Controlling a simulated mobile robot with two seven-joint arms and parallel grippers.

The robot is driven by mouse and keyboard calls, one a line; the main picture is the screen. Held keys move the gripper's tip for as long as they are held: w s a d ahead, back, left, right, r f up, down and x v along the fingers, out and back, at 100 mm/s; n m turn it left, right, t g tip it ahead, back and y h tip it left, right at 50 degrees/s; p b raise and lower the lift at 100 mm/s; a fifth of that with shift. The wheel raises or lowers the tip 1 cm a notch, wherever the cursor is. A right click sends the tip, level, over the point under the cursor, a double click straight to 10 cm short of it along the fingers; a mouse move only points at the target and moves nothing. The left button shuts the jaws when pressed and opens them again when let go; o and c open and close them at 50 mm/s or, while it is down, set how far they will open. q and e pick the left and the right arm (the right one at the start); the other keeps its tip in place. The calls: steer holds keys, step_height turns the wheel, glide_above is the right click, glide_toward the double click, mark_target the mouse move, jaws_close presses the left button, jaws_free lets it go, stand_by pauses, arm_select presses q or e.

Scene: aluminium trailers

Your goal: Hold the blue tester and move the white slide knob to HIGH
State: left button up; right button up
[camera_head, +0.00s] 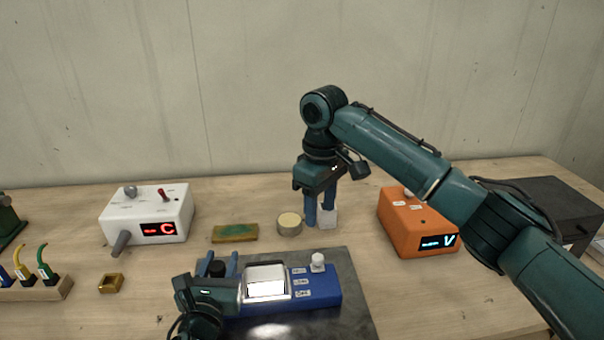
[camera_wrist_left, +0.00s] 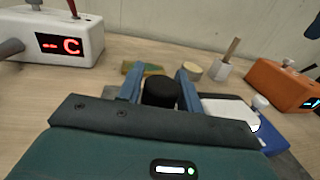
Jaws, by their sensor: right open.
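The blue tester (camera_head: 318,290) lies on a dark mat, with a pale lit screen (camera_head: 266,285) and small white labels. Its white slide knob (camera_head: 317,262) stands near the far edge, beside the topmost label; the wrist view also shows the knob (camera_wrist_left: 260,103). My left gripper (camera_head: 218,266) has its blue fingers on either side of a black round grip (camera_wrist_left: 160,91) at the tester's left end. I cannot tell whether they press on it. My right gripper (camera_head: 319,204) is open, pointing down behind the tester, apart from the knob. My left wrist hides part of the tester.
A white cup (camera_head: 328,217) stands close by my right fingers, with a round tin (camera_head: 289,224) and a sponge (camera_head: 235,233) to its left. An orange meter (camera_head: 405,226) stands right, a white meter (camera_head: 148,216) left. The dark mat (camera_head: 350,320) has bare room on its right.

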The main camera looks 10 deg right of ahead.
arm_select(q)
steer(key=o, duration=0.4)
steer(key=shift+s, duration=0.1)
